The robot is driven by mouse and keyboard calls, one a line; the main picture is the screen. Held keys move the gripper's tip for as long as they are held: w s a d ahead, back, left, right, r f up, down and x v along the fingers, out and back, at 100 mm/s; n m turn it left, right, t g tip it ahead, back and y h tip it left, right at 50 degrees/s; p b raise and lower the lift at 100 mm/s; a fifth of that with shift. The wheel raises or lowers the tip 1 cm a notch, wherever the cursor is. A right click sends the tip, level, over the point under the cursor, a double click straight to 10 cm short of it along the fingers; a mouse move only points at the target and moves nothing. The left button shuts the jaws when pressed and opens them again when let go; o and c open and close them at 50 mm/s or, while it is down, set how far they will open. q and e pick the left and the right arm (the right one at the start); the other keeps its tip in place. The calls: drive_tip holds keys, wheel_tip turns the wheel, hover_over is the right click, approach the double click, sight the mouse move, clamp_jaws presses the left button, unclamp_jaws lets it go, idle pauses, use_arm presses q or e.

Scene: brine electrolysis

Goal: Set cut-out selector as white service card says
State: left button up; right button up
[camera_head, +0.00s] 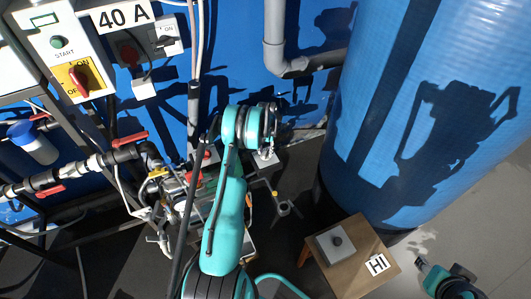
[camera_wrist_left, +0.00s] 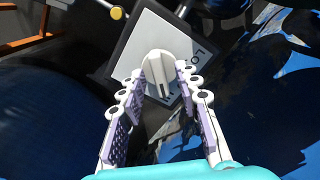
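In the left wrist view a pale selector plate (camera_wrist_left: 133,58) carries a white knob (camera_wrist_left: 158,68) with a dark line at its lower end. A label reading "LO" sits to the knob's upper right, and a partly hidden letter sits below it. My left gripper (camera_wrist_left: 158,80) is open, its fingers on either side of the knob; I cannot tell whether either touches it. In the head view my left gripper (camera_head: 268,135) is at the pale plate (camera_head: 265,159), mostly hiding it. Part of my right arm (camera_head: 450,283) shows at bottom right.
The wooden stool (camera_head: 345,275) also bears a grey box (camera_head: 335,243) with a dark round knob. A big blue tank (camera_head: 420,110) stands at right. Pipes with red-handled valves (camera_head: 130,139) are at left, below a panel with a red switch (camera_head: 77,80) and a "40 A" sign (camera_head: 122,15).

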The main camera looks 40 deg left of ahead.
sight(265, 152)
use_arm(q)
wheel_tip(265, 152, up, 11)
drive_tip(key=shift+f, duration=0.2)
idle(0.6)
